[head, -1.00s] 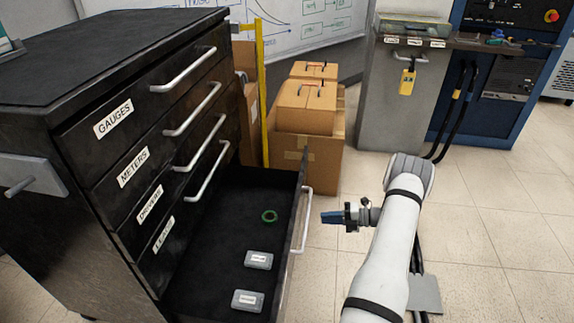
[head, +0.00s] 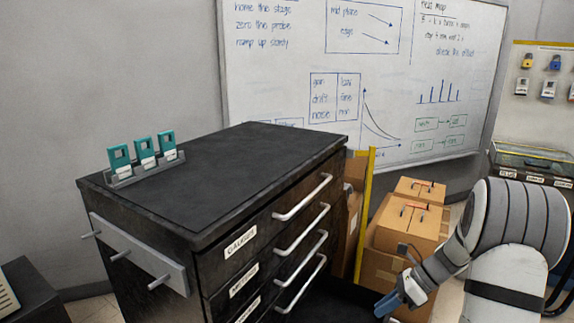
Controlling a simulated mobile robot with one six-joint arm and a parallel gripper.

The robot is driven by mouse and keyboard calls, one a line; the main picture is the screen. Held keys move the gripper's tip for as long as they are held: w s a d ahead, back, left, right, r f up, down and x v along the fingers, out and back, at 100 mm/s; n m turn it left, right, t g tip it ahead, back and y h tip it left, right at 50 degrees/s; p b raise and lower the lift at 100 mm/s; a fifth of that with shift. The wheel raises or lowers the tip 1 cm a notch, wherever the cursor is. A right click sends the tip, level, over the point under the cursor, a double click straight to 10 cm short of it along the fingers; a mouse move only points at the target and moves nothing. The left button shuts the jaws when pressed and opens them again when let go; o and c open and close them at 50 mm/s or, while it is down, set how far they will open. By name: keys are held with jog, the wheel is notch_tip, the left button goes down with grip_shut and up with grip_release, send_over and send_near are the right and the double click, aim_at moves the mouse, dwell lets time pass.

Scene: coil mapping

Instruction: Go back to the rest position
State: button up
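My gripper (head: 388,304) is at the lower right in the head view, at the end of my white and grey arm. Its blue fingers point down and to the left, over the open bottom drawer (head: 335,305) of the black cabinet. I see nothing held in it, but the gap between its fingers is too small to make out. The black cabinet (head: 240,185) stands in the middle, its upper labelled drawers shut. The contents of the open drawer are out of view or hidden.
Three teal devices (head: 144,152) stand in a grey rack on the cabinet top, which is otherwise clear. Cardboard boxes (head: 405,225) are stacked behind my gripper, beside a yellow upright (head: 364,215). A pegged grey bar (head: 138,255) is on the cabinet's left side. A whiteboard (head: 290,60) stands behind.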

jog(key=s+a+r+n+t+h+p, duration=0.1)
jog(key=s+a+r+n+h+p, duration=0.2)
jog(key=s+r+n+p, duration=0.2)
jog(key=s+a+r+n+t+h+p, duration=0.1)
jog(key=s+a+r+n+h+p, duration=0.2)
jog(key=r, duration=1.1)
jog(key=s+a+r+n+h+p, duration=0.2)
jog(key=s+r+n+p, duration=0.5)
jog(key=s+n, duration=0.5)
notch_tip(320, 180, up, 3)
jog(key=a+n, duration=0.1)
jog(key=n, duration=0.2)
jog(key=shift+s+a+t+h, duration=0.15)
jog(key=shift+s+t+h, duration=0.2)
jog(key=shift+t+h, duration=0.05)
jog(key=shift+f, duration=0.1)
